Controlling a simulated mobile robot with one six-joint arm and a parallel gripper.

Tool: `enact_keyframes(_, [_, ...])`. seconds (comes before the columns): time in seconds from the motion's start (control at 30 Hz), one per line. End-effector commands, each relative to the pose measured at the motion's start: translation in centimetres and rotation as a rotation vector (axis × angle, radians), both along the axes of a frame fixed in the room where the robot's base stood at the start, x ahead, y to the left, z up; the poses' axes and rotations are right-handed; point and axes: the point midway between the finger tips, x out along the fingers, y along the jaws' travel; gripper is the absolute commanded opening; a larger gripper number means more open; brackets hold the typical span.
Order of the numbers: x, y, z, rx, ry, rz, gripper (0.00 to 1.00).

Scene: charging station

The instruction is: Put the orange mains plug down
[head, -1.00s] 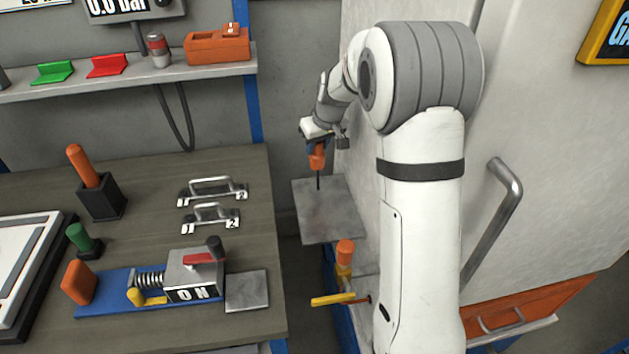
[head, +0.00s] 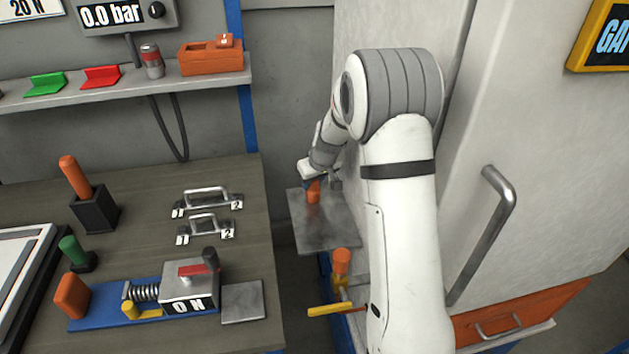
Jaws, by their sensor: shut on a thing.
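The orange mains plug (head: 313,192) is at the tip of my gripper (head: 311,182), in the middle of the head view. My gripper is shut on the plug from above. The plug is over the grey metal plate (head: 332,228), near its far left part. It looks very low, at or just above the plate; I cannot tell whether it touches. The plug's lower end and cord are hard to make out. The fingertips are small and partly hidden by the wrist.
An orange-topped post (head: 342,262) and a yellow lever (head: 330,310) stand just in front of the plate. A tall pale cabinet with a metal handle (head: 484,235) is to the right. The workbench (head: 140,240) with handles and a clamp fixture is to the left.

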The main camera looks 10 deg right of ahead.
Motion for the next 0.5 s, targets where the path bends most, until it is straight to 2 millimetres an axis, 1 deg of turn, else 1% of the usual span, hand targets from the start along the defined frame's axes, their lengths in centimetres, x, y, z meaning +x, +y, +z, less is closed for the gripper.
enact_keyframes(0.07, [0.01,0.02,-0.38,0.000,0.000,0.001,0.05])
enact_keyframes(0.1, [0.01,0.03,-0.20,0.000,0.000,0.001,0.32])
enact_keyframes(0.33, [0.00,0.06,-0.18,0.000,0.000,0.001,0.51])
enact_keyframes(0.5, [0.00,0.09,-0.17,0.000,0.000,0.002,0.51])
